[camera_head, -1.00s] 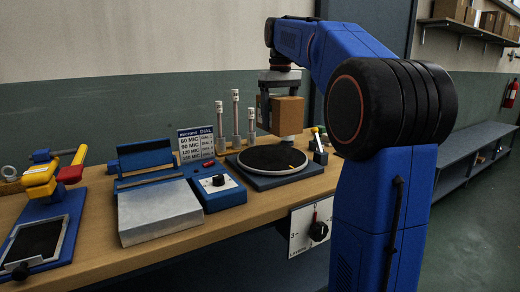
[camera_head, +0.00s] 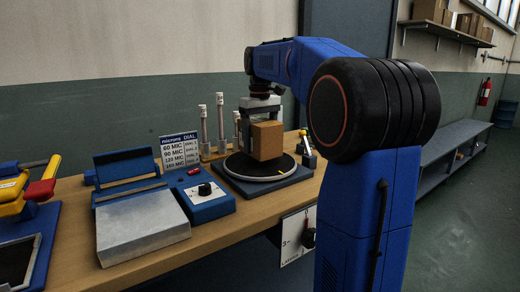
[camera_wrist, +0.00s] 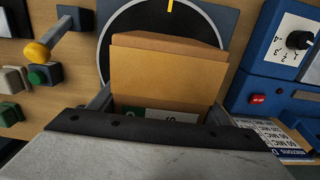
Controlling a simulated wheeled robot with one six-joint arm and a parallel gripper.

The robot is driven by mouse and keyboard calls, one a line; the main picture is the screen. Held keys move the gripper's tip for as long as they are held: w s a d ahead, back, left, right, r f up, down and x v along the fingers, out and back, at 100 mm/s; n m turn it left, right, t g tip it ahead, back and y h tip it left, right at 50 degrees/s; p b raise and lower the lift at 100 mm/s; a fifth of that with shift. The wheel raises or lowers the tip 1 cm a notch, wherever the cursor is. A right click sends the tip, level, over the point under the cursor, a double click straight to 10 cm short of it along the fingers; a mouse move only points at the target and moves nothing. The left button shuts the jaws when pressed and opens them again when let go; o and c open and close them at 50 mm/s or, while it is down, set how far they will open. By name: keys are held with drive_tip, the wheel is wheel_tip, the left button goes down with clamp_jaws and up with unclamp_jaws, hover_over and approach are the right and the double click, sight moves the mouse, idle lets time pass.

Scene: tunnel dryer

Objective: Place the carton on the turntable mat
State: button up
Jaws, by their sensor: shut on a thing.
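A brown carton (camera_head: 267,140) is held in my gripper (camera_head: 245,137), low over the round black turntable mat (camera_head: 243,168). The mat has a pale rim, a yellow mark and a square dark base. In the head view the carton's lower edge overlaps the mat; I cannot tell whether it touches. In the wrist view the carton (camera_wrist: 168,75) sits between the two fingers (camera_wrist: 160,105), and its near part hides much of the mat (camera_wrist: 203,22).
A blue sealer with a metal plate (camera_head: 143,222) and a dial box (camera_head: 207,196) stand left of the turntable. A micron sign (camera_head: 180,149) and upright white-topped posts (camera_head: 203,125) stand behind. A small lever device (camera_head: 306,150) is close on the right.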

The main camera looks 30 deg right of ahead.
sight(260, 121)
drive_tip(key=shift+f, duration=1.2)
drive_tip(key=shift+f, duration=0.15)
drive_tip(key=o, duration=1.7)
drive_tip(key=shift+o, duration=0.2)
wheel_tip(260, 121, up, 12)
drive_tip(key=shift+r, duration=0.1)
